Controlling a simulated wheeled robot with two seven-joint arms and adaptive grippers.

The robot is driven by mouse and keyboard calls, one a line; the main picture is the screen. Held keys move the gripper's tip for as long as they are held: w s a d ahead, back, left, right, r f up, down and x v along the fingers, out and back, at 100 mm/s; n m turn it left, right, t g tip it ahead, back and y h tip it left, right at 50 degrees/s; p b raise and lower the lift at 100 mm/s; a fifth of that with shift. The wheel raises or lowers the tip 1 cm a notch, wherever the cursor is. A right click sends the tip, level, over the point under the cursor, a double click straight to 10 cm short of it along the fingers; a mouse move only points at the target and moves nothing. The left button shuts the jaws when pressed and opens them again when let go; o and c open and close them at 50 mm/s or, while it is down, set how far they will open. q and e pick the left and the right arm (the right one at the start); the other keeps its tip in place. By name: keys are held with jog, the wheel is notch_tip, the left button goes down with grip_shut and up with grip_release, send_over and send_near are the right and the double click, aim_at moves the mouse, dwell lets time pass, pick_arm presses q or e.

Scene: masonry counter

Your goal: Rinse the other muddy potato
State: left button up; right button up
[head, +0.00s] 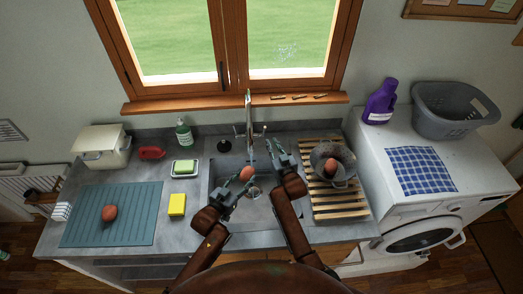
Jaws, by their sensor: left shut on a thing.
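A reddish-brown potato (246,173) is held over the sink (222,175) in my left gripper (242,180), which is shut on it below the tap. The tap (249,125) stands at the sink's back edge; I cannot tell whether water runs. My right gripper (277,149) is empty just right of the tap, near its handle; its finger gap is too small to judge. A second potato (109,213) lies on the blue-grey ribbed mat (140,198) at the left. A third potato (331,165) sits in a grey colander (345,155) on the wooden slatted rack (335,208).
A yellow sponge (177,204), another sponge in a dish (184,168) and a green soap bottle (184,134) stand left of the sink. A white bread box (104,145) is at the back left. A washing machine (430,200) with a purple bottle (380,102) and grey basket (455,110) stands right.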

jog(key=r+n, duration=0.1)
jog(key=n, duration=0.1)
jog(key=r+n, duration=0.1)
jog(key=n, duration=0.1)
jog(key=a+r+n, duration=0.1)
jog(key=n, duration=0.2)
jog(key=shift+w+g, duration=0.25)
jog(key=shift+g, duration=0.15)
grip_shut()
jog(key=s+d+n+g+h, duration=0.1)
jog(key=s+n+g+h, duration=0.3)
jog(key=n, duration=2.4)
jog(key=w+a+f+y, duration=0.2)
jog(key=w+f, duration=0.1)
jog(key=w, duration=0.8)
jog(key=shift+f+n+t, duration=0.3)
jog(key=shift+f+t, duration=0.1)
